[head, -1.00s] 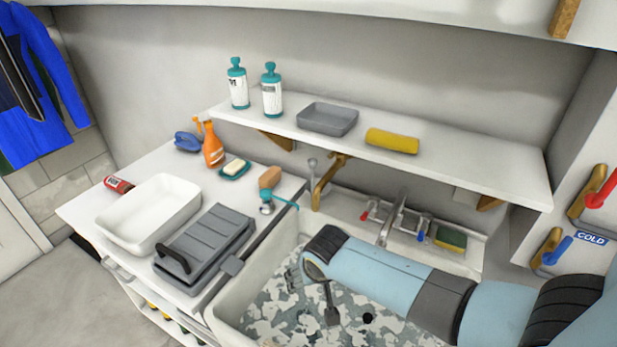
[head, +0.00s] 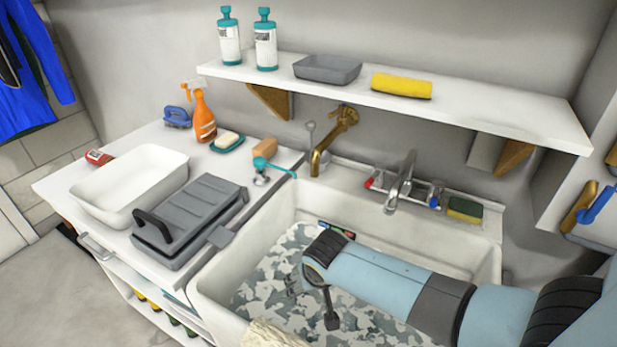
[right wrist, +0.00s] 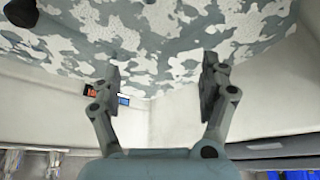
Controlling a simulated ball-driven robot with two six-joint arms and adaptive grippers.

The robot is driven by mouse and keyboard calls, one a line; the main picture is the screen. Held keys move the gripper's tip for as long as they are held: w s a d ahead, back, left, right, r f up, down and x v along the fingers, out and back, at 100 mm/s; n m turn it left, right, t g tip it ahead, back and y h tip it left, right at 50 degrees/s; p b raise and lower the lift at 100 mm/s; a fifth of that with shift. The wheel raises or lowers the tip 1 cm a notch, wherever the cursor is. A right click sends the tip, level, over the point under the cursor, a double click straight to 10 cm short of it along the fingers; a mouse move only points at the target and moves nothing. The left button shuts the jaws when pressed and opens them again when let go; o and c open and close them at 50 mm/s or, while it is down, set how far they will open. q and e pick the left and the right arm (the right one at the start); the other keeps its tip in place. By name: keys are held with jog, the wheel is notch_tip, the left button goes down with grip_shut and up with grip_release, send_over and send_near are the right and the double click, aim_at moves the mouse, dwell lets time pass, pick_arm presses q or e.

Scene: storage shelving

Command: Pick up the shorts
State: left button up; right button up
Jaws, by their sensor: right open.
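Grey and white camouflage cloth, which looks like the shorts (head: 265,285), lies spread over the bottom of the white sink (head: 215,295). My right arm reaches in from the right across the sink and hides part of the cloth. My right gripper (head: 325,297) hangs over the cloth, partly hidden by its own wrist. In the right wrist view the right gripper (right wrist: 162,75) is open, its two fingers apart with nothing between them. There the shorts (right wrist: 160,35) fill the top of the picture close to the fingertips; I cannot tell whether they touch. My left gripper is not in view.
The sink walls surround the cloth, with a tap (head: 400,185) behind. A grey box (head: 190,220) and a white tub (head: 130,185) stand on the left counter. A shelf (head: 460,112) runs above. A beige thing (head: 272,335) shows at the bottom edge.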

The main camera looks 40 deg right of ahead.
jog(key=b, duration=0.7)
send_near(309, 315)
jog(key=x, duration=0.2)
jog(key=b+x, duration=0.1)
jog(key=x, duration=0.1)
jog(key=b+x, duration=0.1)
jog(key=shift+w+d+f, duration=0.2)
jog(key=shift+w+d, duration=0.15)
jog(key=shift+w, duration=0.05)
jog(key=b+x, duration=0.2)
jog(key=x, duration=0.1)
jog(key=b+x, duration=0.1)
jog(key=x, duration=0.1)
jog(key=shift+s+a+f, duration=0.25)
jog(key=shift+s, duration=0.1)
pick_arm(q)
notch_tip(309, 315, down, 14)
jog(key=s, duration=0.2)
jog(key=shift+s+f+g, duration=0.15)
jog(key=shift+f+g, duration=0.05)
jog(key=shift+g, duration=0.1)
pick_arm(e)
jog(key=shift+r, duration=0.1)
